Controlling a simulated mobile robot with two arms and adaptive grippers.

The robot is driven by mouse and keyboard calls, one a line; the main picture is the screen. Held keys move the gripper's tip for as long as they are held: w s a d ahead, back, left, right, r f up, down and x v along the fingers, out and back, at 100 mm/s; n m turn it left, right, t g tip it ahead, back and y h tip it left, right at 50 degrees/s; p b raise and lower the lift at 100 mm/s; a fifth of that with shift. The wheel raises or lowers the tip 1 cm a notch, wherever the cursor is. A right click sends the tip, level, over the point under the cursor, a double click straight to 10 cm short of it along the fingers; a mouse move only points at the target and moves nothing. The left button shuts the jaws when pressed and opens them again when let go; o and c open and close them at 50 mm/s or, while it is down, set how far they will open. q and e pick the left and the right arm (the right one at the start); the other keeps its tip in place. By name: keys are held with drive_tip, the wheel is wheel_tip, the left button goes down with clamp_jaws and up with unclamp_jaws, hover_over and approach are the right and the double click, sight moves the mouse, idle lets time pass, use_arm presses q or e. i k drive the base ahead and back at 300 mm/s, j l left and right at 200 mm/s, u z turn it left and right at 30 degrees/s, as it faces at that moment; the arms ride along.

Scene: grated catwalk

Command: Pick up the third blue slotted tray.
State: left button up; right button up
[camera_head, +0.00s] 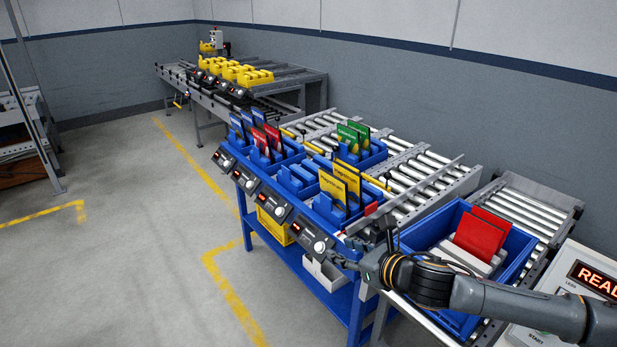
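Several blue slotted trays stand in a row on a blue bench with rollers behind. One tray (285,148) at the left end holds blue and red cards. A middle tray (291,183) shows empty slots. Another tray (325,208) nearer me holds yellow cards, and a tray (376,151) farther back holds green cards. Which one counts as third I cannot tell. My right gripper (352,254) is at the near end of the bench, beside the nearest control box; its fingers are small and dark, and their opening is unclear. My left gripper is out of view.
A blue crate (515,247) with red cards (480,232) in a pale slotted holder sits at the right, behind my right arm. A lit display panel (590,278) is at the right edge. The left floor is clear.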

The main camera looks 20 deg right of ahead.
sight(302, 180)
drive_tip(key=i+l, duration=0.25)
drive_tip(key=i, duration=0.2)
drive_tip(key=i+l, duration=0.3)
drive_tip(key=i, duration=0.2)
drive_tip(key=i+l, duration=0.25)
drive_tip(key=i, duration=0.2)
drive_tip(key=i+l, duration=0.3)
drive_tip(key=i, duration=0.15)
